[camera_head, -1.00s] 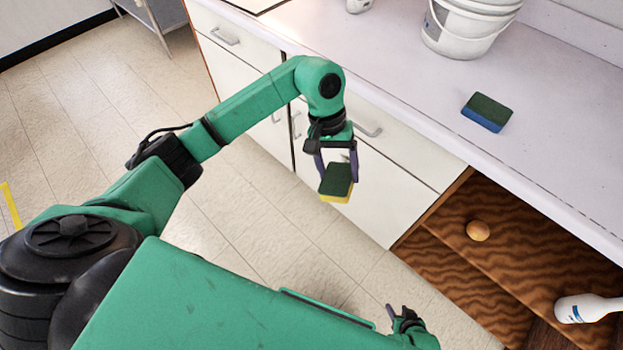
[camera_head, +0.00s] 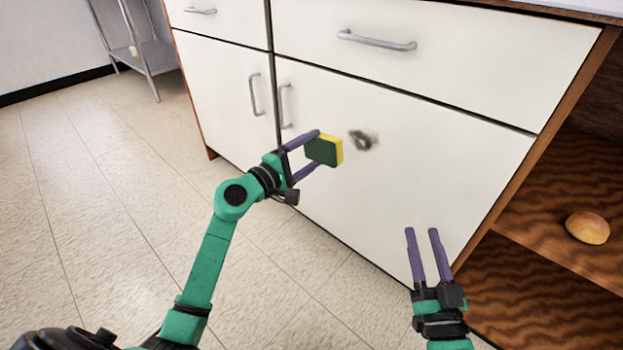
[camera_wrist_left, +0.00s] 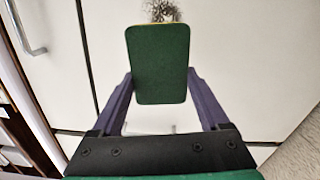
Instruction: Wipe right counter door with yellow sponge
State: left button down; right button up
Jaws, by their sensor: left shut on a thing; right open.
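The yellow sponge (camera_head: 323,151) has a dark green scouring side and a yellow side. My left gripper (camera_head: 311,154) is shut on it and holds it in front of the right counter door (camera_head: 400,185), yellow side facing the door. A dark smudge (camera_head: 363,140) is on the door just right of the sponge. In the left wrist view the sponge (camera_wrist_left: 158,65) sits between the purple fingers, and the smudge (camera_wrist_left: 162,10) shows beyond its top edge. I cannot tell if the sponge touches the door. My right gripper (camera_head: 424,232) is open and empty in front of the door's lower right.
The left counter door (camera_head: 215,95) and drawers with grey handles (camera_head: 377,40) adjoin the door. An open wooden shelf (camera_head: 520,285) with a bread roll (camera_head: 587,227) is at right. A metal rack (camera_head: 155,55) stands back left. The tiled floor (camera_head: 90,200) is clear.

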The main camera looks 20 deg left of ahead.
aim_at(343, 131)
pick_arm(q)
jog(key=shift+w+a, duration=0.1)
jog(key=shift+w, duration=0.1)
jog(key=shift+w+r, duration=0.15)
jog(key=shift+w, duration=0.2)
jog(key=shift+x, duration=1.2)
jog(key=x, duration=0.2)
jog(key=shift+w+d, duration=0.2)
jog(key=shift+d, duration=0.1)
pick_arm(e)
jog(key=shift+r, duration=0.25)
pick_arm(q)
jog(key=shift+b+x, duration=0.3)
jog(key=shift+x, duration=0.65)
pick_arm(e)
jog(key=shift+f, duration=0.45)
